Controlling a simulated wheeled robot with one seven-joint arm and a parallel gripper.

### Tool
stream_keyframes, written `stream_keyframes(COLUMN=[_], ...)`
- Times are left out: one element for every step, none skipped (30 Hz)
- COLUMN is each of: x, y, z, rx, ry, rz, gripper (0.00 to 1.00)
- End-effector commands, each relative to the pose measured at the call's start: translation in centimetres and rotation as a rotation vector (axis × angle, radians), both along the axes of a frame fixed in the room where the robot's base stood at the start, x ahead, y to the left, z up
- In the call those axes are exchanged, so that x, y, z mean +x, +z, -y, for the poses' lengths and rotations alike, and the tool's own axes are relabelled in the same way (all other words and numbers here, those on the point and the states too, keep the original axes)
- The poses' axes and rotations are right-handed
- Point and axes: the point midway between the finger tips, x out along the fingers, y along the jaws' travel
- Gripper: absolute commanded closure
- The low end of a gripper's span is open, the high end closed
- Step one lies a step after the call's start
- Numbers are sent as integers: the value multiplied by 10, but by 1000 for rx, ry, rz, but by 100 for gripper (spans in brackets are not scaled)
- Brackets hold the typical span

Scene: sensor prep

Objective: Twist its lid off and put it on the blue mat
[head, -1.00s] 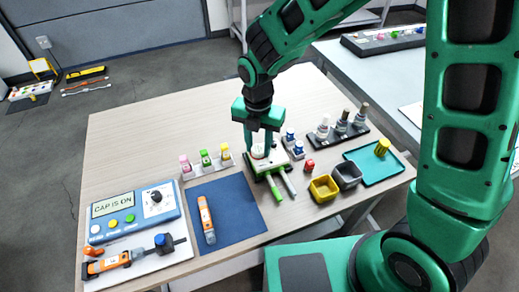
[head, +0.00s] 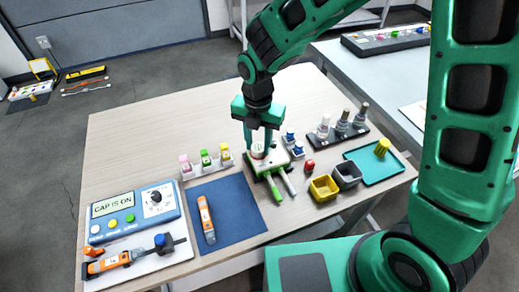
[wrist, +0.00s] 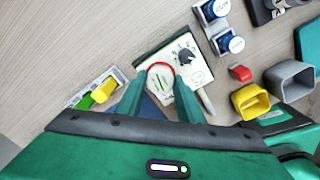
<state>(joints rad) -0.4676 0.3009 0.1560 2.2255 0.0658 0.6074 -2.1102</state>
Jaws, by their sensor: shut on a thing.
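The instrument's face (wrist: 185,57) shows a dark knob and small markings. The blue mat (head: 238,207) lies to the left and nearer. An orange pen-like meter (head: 206,220) lies on it; the rest is bare.
Small bottles with pink, green and yellow caps (head: 205,161) stand in a rack behind the mat. Blue-capped bottles (head: 293,145), a red block (head: 310,166), yellow (head: 324,187) and grey (head: 347,174) cups and a teal tray (head: 362,166) are to the right. A panel (head: 110,209) reads "CAP IS ON".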

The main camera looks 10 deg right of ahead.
Motion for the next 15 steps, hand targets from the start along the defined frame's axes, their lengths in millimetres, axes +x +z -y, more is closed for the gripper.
stream_keyframes(x=[0,0,0,0,0,0,0,0,0,0,0,0,0,0,0], y=[1,1,2,2,2,3,3,4,4,4,5,5,6,6,6], z=[0,0,0,0,0,0,0,0,0,0,0,0,0,0,0], rx=[0,0,0,0,0,0,0,0,0,0,0,0,0,0,0], ry=[0,0,0,0,0,0,0,0,0,0,0,0,0,0,0], rz=[0,0,0,0,0,0,0,0,0,0,0,0,0,0,0], gripper=[79,79,79,79,79,79,79,79,79,79,79,79,79,79,79])
